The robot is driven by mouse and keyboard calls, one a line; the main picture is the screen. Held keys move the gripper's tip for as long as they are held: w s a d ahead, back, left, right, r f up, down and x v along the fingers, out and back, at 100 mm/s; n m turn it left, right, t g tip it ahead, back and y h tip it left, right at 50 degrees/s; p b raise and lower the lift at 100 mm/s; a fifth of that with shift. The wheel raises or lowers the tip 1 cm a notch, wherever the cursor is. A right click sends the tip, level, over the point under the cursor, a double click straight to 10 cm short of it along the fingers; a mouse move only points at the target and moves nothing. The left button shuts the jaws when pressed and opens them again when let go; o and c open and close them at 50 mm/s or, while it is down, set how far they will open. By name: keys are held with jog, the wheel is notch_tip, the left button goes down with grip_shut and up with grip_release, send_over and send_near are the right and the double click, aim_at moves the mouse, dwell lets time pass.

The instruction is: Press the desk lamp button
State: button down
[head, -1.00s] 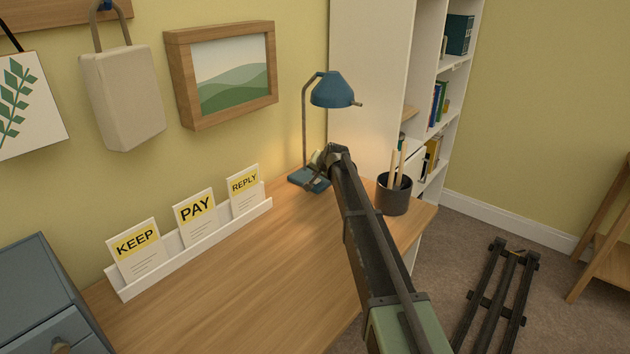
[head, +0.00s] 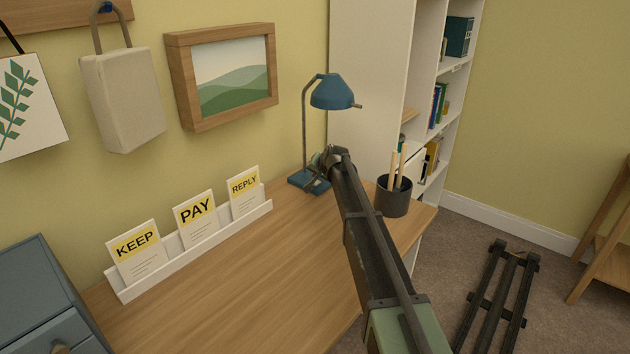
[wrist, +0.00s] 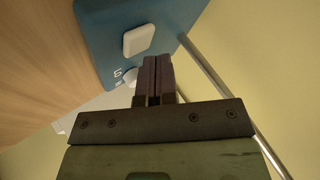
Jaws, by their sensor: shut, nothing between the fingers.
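The desk lamp (head: 333,91) stands at the back of the desk, with a blue shade on a thin bent stem and a blue base (head: 300,180). My gripper (head: 320,162) is at the base and hides part of it. In the wrist view the blue base (wrist: 105,25) carries a raised white button (wrist: 139,40) with rounded corners. My gripper's fingers (wrist: 158,62) are shut and empty, just beside and below the button in the picture. A smaller white piece and white marks lie by the fingers, partly hidden. I cannot tell whether the fingertips touch the base.
A dark pen cup (head: 393,195) stands to the right of my arm. A white card rack (head: 200,240) with KEEP, PAY and REPLY cards sits along the desk's back. The desk top (head: 270,290) in front is clear. A white bookcase (head: 375,80) stands behind.

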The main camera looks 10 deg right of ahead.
aim_at(317, 182)
notch_tip(317, 182, up, 6)
jog(key=p, duration=0.6)
jog(key=shift+r, duration=0.15)
jog(key=shift+f, duration=0.2)
jog(key=shift+s+f, duration=0.1)
jog(key=s+r+n+g+h+p, duration=0.1)
jog(key=s+r+n+g+p, duration=0.1)
jog(key=s, duration=1.4)
jog(key=s+r+n+g+p, duration=0.1)
jog(key=s+g+p, duration=0.3)
jog(key=s, duration=1.3)
jog(key=s+r+n+g+h+p, duration=0.1)
jog(key=s+p, duration=0.4)
jog(key=s, duration=1.2)
notch_tip(317, 182, up, 2)
jog(key=shift+s+a+r+n+g+h, duration=0.15)
jog(key=shift+a+r+n+g+h, duration=0.15)
jog(key=shift+n+g, duration=0.55)
